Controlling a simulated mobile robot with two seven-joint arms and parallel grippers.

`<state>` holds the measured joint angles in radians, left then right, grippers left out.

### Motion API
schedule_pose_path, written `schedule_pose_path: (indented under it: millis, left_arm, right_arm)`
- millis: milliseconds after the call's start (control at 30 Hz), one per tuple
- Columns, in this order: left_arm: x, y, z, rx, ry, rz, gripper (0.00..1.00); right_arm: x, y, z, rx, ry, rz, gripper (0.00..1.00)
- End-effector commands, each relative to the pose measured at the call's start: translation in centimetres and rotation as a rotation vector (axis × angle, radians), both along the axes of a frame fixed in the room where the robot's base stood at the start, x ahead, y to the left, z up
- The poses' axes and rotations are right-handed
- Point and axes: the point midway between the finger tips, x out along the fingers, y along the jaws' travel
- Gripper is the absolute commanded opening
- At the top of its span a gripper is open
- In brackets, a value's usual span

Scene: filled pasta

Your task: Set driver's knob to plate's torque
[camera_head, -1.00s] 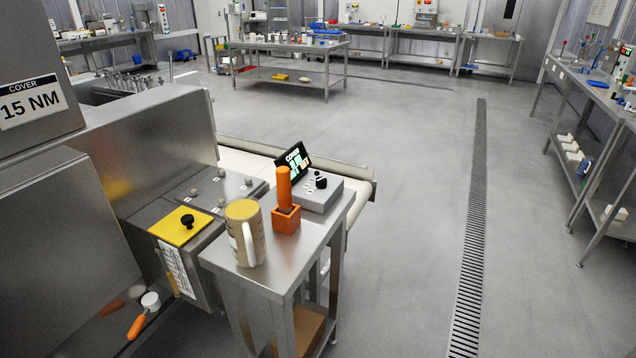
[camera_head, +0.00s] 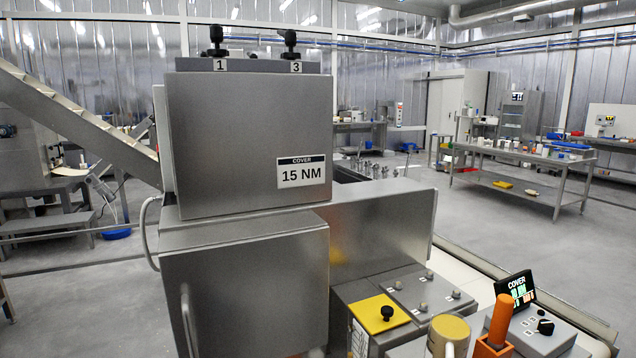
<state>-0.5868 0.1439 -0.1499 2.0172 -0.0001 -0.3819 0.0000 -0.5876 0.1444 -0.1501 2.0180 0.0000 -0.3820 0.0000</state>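The plate (camera_head: 301,172) is a white label with a black band on the steel machine cover; it reads "COVER 15 NM". The driver (camera_head: 500,318) has an orange handle and stands upright in an orange holder (camera_head: 492,349) at the lower right. Beside it is a grey box (camera_head: 545,340) with a black knob (camera_head: 545,327) on top. A small black display (camera_head: 516,289) behind it reads "COVER" with green digits too small to read surely. Neither of my grippers is in view.
A yellow panel with a black knob (camera_head: 386,313) and a grey button panel (camera_head: 425,291) lie beside the machine. Open floor (camera_head: 480,220) stretches toward a back bench (camera_head: 525,160).

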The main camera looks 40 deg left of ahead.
Motion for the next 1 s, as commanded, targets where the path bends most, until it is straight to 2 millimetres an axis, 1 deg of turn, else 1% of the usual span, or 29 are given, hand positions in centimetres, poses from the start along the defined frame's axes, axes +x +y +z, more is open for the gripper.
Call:
schedule_pose_path:
  millis: [600, 633, 733, 767, 933, 1000]
  left_arm:
    - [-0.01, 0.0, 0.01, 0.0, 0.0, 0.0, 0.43]
    - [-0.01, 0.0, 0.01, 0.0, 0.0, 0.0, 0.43]
    - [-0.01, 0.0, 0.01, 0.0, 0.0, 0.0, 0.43]
    - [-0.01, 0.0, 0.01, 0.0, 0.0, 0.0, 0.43]
    - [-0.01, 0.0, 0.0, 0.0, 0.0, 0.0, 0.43]
    - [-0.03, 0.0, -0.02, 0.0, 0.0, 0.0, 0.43]
  right_arm:
    - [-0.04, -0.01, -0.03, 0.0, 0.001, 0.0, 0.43]
    - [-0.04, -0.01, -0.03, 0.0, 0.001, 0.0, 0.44]
    - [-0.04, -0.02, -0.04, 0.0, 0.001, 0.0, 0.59]
    - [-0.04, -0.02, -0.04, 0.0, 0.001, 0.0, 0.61]
    - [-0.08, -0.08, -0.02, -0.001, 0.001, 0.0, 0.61]
    - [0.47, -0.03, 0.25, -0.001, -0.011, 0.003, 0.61]
